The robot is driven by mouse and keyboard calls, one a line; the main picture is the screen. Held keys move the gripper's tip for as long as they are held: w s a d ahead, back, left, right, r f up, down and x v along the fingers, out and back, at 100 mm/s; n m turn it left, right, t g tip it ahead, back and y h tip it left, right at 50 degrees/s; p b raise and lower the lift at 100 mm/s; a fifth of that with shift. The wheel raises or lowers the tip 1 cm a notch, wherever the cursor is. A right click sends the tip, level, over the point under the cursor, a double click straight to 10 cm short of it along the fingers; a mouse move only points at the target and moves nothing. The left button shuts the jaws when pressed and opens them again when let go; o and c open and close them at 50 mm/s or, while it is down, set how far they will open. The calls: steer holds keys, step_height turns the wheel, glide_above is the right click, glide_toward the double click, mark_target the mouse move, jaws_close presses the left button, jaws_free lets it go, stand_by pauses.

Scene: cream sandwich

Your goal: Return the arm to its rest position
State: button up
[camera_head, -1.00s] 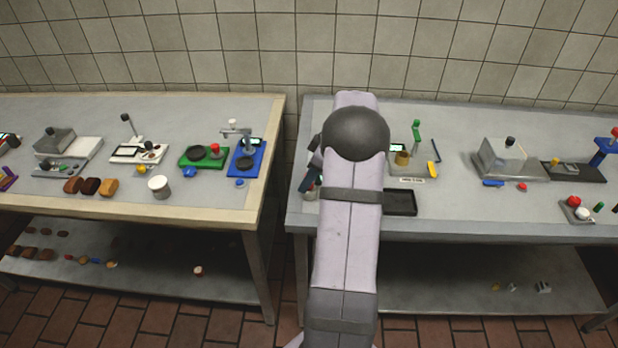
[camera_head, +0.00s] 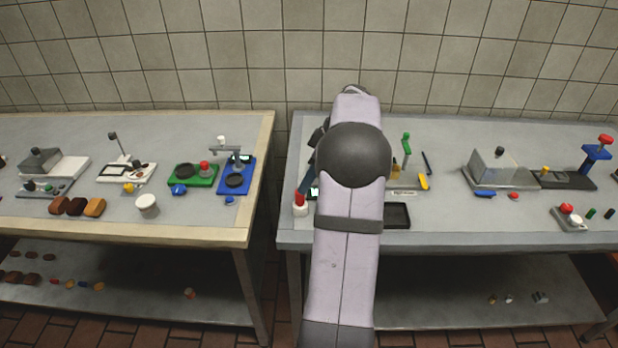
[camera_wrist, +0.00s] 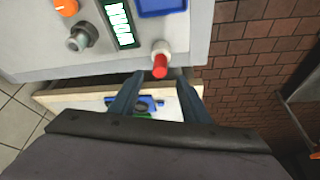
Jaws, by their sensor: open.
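My arm (camera_head: 348,240) rises from the bottom of the head view and reaches over the left end of the right table. Its large dark joint hides part of that table. My gripper (camera_wrist: 160,85) shows in the wrist view as two dark fingers, apart, with nothing held between them. In the head view the gripper is mostly hidden behind the arm. A white holder with a red-tipped piece (camera_wrist: 160,62) stands just beyond the fingers in the wrist view, near the table edge. It also shows left of the arm in the head view (camera_head: 300,202).
The left table (camera_head: 190,228) carries a green station (camera_head: 193,176), a blue station (camera_head: 236,176) and a white cup (camera_head: 147,204). A gap separates the tables. A tiled wall stands behind.

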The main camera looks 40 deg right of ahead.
steer(key=s+a+f+m+g, duration=0.1)
steer(key=s+a, duration=0.2)
steer(key=a, duration=0.6)
steer(key=s+a+f+m+g+h, duration=0.1)
steer(key=s+a+f+m, duration=0.1)
steer(key=a, duration=0.7)
steer(key=s+a+f+m+g, duration=0.1)
steer(key=s+a, duration=0.2)
steer(key=a, duration=0.7)
steer(key=s+a+f+m+g+h, duration=0.1)
steer(key=s+a+f, duration=0.2)
steer(key=s, duration=0.6)
steer(key=shift+a+m+p, duration=0.3)
steer(key=shift+a+p, duration=0.15)
steer(key=shift+a, duration=0.65)
